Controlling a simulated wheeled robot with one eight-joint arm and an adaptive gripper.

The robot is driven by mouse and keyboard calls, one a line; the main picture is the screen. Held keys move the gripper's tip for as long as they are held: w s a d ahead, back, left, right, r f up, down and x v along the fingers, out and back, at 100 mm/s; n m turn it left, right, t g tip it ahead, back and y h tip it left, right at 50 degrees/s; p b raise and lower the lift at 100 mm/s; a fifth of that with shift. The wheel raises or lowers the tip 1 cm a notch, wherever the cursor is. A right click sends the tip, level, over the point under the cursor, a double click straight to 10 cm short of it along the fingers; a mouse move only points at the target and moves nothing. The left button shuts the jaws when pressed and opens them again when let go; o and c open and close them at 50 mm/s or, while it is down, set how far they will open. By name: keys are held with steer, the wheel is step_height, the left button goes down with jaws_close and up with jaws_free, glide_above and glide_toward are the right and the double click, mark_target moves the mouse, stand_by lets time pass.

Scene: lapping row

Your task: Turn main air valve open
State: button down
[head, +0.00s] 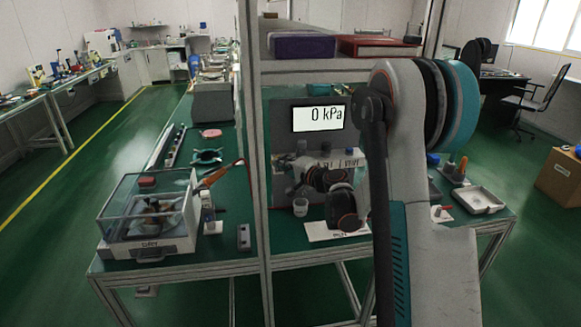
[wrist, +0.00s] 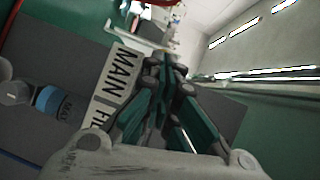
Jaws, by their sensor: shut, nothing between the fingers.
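The panel (head: 281,118) stands on the green bench, with a display (head: 319,117) reading 0 kPa. Below the display is a white label strip (head: 345,161) with small blue and pale fittings above it. In the wrist view, a label plate reading MAIN (wrist: 120,72) lies just left of my gripper (wrist: 166,62), with its fingers shut and empty. A blue collar (wrist: 48,99) on a pale fitting shows further left. I cannot make out the main air valve's handle; my fingers may cover it. In the head view my arm hides part of the panel, and the fingertips are not clear.
A frame post (head: 255,180) stands just left of the panel, and a shelf with a purple box (head: 302,46) and a red box (head: 378,46) is above. A clear-lidded machine (head: 150,215) is at left. A white tray (head: 479,200) is at right.

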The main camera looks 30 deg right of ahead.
steer(key=shift+w+a, duration=0.3)
steer(key=shift+a, duration=0.2)
steer(key=shift+w+a, duration=0.3)
steer(key=shift+a, duration=0.2)
steer(key=shift+w+a, duration=0.1)
stand_by(1.0)
